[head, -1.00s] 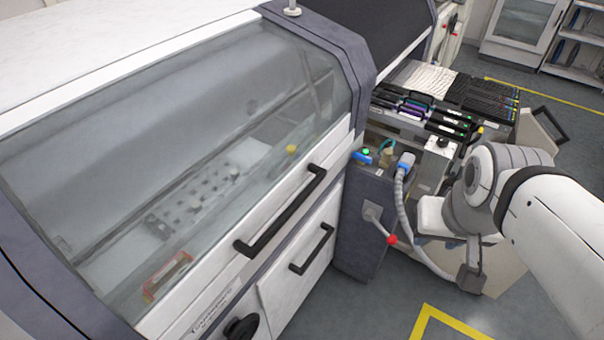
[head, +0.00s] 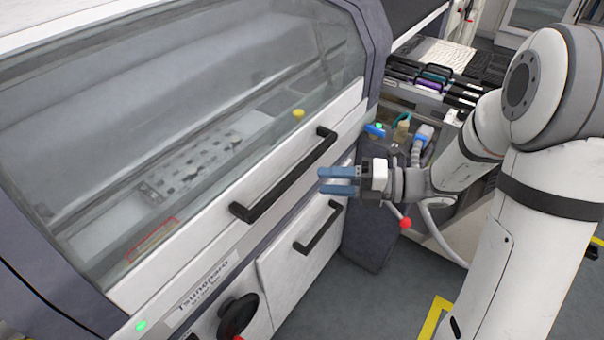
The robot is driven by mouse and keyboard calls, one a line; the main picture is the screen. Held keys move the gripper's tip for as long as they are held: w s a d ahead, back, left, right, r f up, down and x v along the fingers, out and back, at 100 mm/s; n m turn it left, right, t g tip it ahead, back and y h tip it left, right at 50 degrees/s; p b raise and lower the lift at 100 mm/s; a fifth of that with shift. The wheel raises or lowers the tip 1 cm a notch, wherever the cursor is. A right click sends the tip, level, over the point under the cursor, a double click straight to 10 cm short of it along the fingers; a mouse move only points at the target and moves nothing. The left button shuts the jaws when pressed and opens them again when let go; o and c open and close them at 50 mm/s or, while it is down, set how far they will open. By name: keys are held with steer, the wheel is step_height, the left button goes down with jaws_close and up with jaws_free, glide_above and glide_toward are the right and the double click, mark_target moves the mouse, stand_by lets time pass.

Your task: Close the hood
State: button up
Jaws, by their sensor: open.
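The hood (head: 190,95) is a large clear window in a white and dark grey frame on the machine at the left. It looks lowered, with its lower edge along the machine's front. Its black bar handle (head: 285,176) runs slantwise along the white lower strip. My gripper (head: 322,181) has two blue fingers, one above the other with a gap between them, pointing left. It is open and empty, just right of the handle in the picture. Whether it touches the handle cannot be told, but it appears apart.
A second black handle (head: 318,227) sits on the drawer front below. A black knob (head: 238,318) is at the bottom. A feeder trolley (head: 425,85) with cartridges stands behind my arm. A grey box (head: 370,235) with hoses and a red ball (head: 405,223) is close by.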

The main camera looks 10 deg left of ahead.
mark_target(301, 173)
steer(key=a+m, duration=0.1)
steer(key=a, duration=0.1)
steer(key=w+a+m, duration=0.1)
steer(key=a, duration=0.2)
steer(key=w+a+f+m+t+y, duration=0.1)
steer(key=a, duration=0.2)
steer(key=shift+f, duration=0.1)
jaws_close()
stand_by(0.4)
